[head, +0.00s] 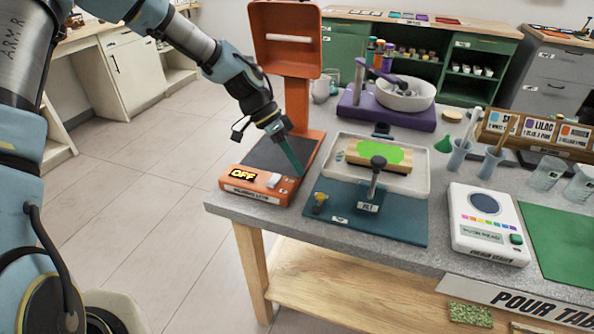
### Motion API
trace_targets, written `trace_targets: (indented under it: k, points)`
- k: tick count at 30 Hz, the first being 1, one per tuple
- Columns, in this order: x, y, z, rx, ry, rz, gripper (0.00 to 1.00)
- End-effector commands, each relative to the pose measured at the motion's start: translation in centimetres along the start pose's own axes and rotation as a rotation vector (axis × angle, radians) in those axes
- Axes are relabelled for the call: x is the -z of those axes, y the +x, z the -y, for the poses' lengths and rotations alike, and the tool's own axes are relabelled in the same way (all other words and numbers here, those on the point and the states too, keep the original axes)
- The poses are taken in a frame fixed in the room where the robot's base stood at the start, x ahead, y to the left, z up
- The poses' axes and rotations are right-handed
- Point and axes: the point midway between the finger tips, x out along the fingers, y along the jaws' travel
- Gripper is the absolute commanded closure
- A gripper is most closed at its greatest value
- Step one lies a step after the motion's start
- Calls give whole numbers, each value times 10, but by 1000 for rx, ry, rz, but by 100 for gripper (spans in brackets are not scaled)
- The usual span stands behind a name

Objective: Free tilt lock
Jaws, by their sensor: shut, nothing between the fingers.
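The tilt stand has a teal base (398,222) and a pale tray (415,183) above it. A black-knobbed lever (376,178) stands upright at its front, behind a small label. A small yellow knob (320,198) sits at the base's front left; I cannot tell which of these two is the tilt lock. A wooden board with a bright green patch (382,154) lies in the tray. My gripper (299,173) is shut and empty, pointing down over the right side of the orange machine, left of the stand and above and left of the yellow knob.
The orange machine (240,194) shows "OFF" beside a white switch (274,181). A purple stand with a white bowl (405,95) is behind the tray. A white colour-reading device (487,222) stands at right, near cups and a green mat (560,250). The table's front edge is close to the base.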

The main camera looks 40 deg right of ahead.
Motion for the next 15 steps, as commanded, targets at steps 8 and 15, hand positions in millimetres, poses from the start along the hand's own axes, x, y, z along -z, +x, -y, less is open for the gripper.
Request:
trace_targets:
  k: [8, 15]
  points:
    - [0, -40, 1, 4, 1, -1, 100]
    - [0, -76, 0, 2, 1, -1, 100]
